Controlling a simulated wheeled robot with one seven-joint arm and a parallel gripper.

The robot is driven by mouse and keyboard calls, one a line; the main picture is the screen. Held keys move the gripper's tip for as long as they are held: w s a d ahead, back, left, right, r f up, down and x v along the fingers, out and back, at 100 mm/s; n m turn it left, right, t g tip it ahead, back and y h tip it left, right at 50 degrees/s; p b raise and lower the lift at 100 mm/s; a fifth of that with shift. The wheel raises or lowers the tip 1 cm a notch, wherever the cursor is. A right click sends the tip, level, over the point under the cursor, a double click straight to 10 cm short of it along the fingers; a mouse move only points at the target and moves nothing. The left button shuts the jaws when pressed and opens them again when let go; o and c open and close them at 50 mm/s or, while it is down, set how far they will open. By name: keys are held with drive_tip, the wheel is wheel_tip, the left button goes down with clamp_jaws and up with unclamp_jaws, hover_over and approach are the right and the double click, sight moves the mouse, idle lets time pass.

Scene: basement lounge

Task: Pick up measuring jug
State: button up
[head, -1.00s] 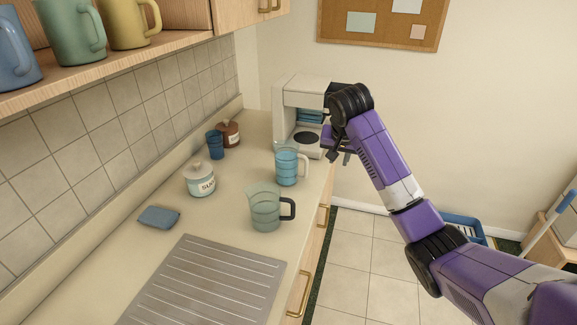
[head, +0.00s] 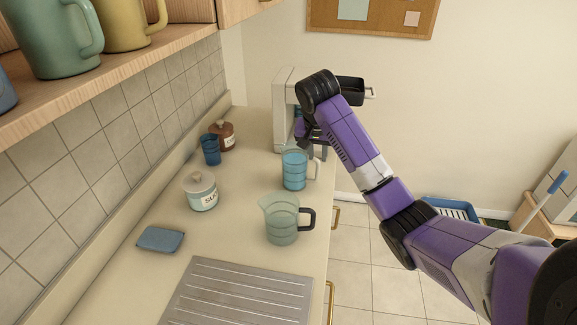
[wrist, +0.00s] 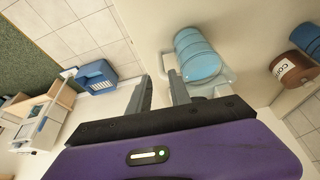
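Two see-through jugs with rings stand upright on the counter. One is blue with a pale, clear handle (head: 294,170); the other is grey-green with a dark handle (head: 281,220), nearer to me. I cannot tell from looks alone which is the measuring jug. My gripper (head: 318,152) is just behind the blue jug, partly hidden by my arm. In the wrist view the blue jug (wrist: 199,55) lies ahead of my open gripper (wrist: 160,92), its handle towards the fingers. The fingers are apart and nothing is between them.
A sugar jar (head: 201,192), a dark blue cup (head: 211,150) and a brown jar (head: 223,136) stand left along the wall. A blue sponge (head: 160,239) and metal drainboard (head: 240,291) lie nearer. A mug shelf (head: 150,62) overhangs the left.

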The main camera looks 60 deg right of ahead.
sight(318, 168)
drive_tip(key=p+x, duration=0.1)
drive_tip(key=x, duration=1)
drive_tip(key=shift+d+f, duration=0.15)
drive_tip(key=shift+f, duration=0.1)
clamp_jaws()
drive_tip(key=shift+w+r, duration=0.1)
drive_tip(key=shift+r, duration=0.05)
idle(0.9)
